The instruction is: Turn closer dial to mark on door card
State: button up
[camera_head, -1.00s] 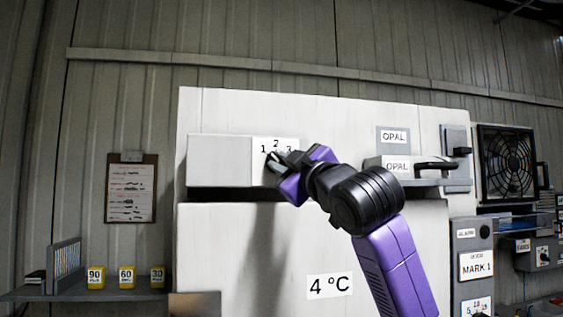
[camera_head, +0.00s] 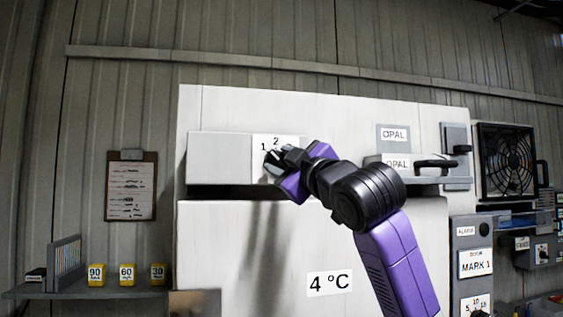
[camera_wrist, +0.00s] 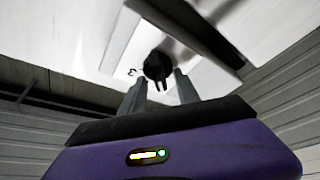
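The closer is a pale grey box (camera_head: 220,160) at the upper left of the white door. The black dial (camera_wrist: 157,66) shows in the wrist view just beyond and between my fingertips (camera_wrist: 160,78). The fingers stand apart on either side of it, with no clear contact. Which number the dial points at cannot be told. The door card (camera_head: 476,264) at the right reads MARK 1.
A door handle (camera_head: 430,163) sits to the right of my gripper, with OPAL labels by it. A clipboard (camera_head: 131,186) hangs on the left wall. A shelf with several yellow blocks (camera_head: 126,275) stands lower left.

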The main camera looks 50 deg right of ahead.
jog(key=b+v, duration=0.2)
jog(key=v, duration=0.6)
jog(key=shift+b, duration=0.4)
jog(key=shift+w, duration=0.1)
